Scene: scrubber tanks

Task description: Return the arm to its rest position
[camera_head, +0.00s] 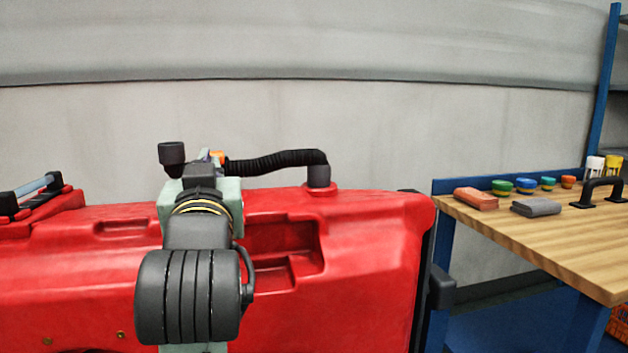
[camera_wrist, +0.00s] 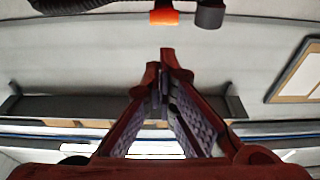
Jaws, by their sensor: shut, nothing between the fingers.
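My gripper (camera_wrist: 160,74) shows in the wrist view with its two dark red fingers closed together at the tips and nothing between them. In the head view it is mostly hidden behind my own arm, which stands bent in front of the red scrubber tank (camera_head: 375,235). A black ribbed hose (camera_head: 275,162) arches above the tank's top and ends in an orange collar (camera_head: 218,156) close by my arm. In the wrist view the orange collar (camera_wrist: 164,17) lies beyond the fingertips, with a visible gap between them.
A dark grey cup-like fitting (camera_head: 172,153) stands just left of my arm; it also shows in the wrist view (camera_wrist: 209,14). On the right, a wooden workbench (camera_head: 540,240) holds a reddish block (camera_head: 475,198), a grey block (camera_head: 536,206) and several coloured cups. The wall behind is bare.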

